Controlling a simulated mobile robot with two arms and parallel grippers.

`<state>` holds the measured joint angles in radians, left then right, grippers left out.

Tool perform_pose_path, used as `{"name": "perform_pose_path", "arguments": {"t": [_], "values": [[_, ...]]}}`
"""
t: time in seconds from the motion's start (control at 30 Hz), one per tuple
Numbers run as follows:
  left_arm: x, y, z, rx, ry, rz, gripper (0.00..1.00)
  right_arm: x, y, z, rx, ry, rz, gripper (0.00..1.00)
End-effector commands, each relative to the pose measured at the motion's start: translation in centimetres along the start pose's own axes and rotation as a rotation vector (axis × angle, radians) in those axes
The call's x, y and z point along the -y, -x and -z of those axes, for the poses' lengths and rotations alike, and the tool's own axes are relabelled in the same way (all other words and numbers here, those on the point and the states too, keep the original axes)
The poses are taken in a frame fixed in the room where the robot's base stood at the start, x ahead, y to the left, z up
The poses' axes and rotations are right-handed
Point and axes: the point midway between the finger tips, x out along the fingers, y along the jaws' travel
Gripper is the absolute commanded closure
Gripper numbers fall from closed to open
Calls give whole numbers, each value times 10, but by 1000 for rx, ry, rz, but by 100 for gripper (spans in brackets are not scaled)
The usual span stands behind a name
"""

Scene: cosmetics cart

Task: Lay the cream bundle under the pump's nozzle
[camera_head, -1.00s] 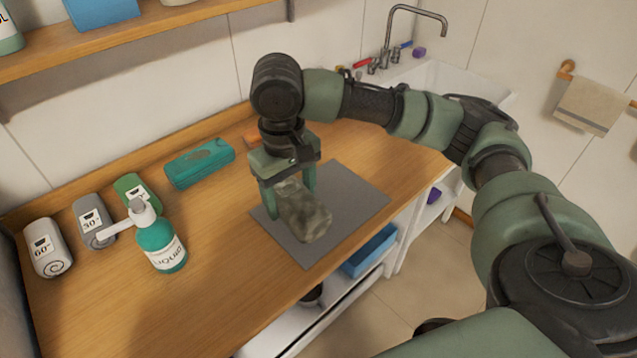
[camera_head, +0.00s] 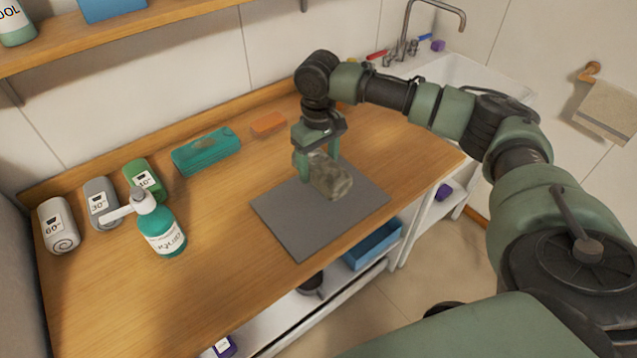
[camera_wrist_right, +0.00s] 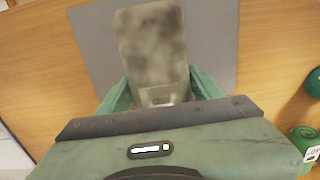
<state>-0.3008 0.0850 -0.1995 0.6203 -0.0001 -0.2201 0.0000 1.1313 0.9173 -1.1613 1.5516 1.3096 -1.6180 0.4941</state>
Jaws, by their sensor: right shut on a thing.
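The cream bundle (camera_head: 331,178), a mottled grey-cream block, is between the fingers of my right gripper (camera_head: 318,168). It is over the far part of the grey mat, and I cannot tell whether it touches. In the right wrist view the bundle (camera_wrist_right: 152,45) sticks out past the fingers (camera_wrist_right: 158,95), with a small pale label near them. The pump (camera_head: 163,234) is a teal bottle with a white head, upright on the counter well left of my gripper. Its nozzle (camera_head: 112,216) points left. My left gripper is not in view.
The grey mat (camera_head: 300,230) lies on the wooden counter. Grey-white (camera_head: 58,226), grey (camera_head: 101,203) and green (camera_head: 143,178) numbered items stand left of and behind the pump. A teal box (camera_head: 207,151) and an orange block (camera_head: 268,123) lie at the back. The counter's front left is clear.

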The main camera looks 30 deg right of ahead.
Motion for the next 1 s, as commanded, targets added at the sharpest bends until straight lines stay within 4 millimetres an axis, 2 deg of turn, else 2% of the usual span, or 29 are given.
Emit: {"name": "perform_pose_path", "arguments": {"t": [0.1, 0.33, 0.53, 0.97, 1.0], "values": [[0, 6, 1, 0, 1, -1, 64, 0, -20, 0, 1, -1, 0, 84], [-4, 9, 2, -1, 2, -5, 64, 0, -42, 0, 1, -1, 1, 84], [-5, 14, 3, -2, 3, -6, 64, 0, -71, 0, 1, -2, 0, 84], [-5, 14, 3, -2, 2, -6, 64, 1, -79, 1, -2, 0, 1, 84], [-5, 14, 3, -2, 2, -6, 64, 0, -79, 1, -2, 0, 0, 27]]}}
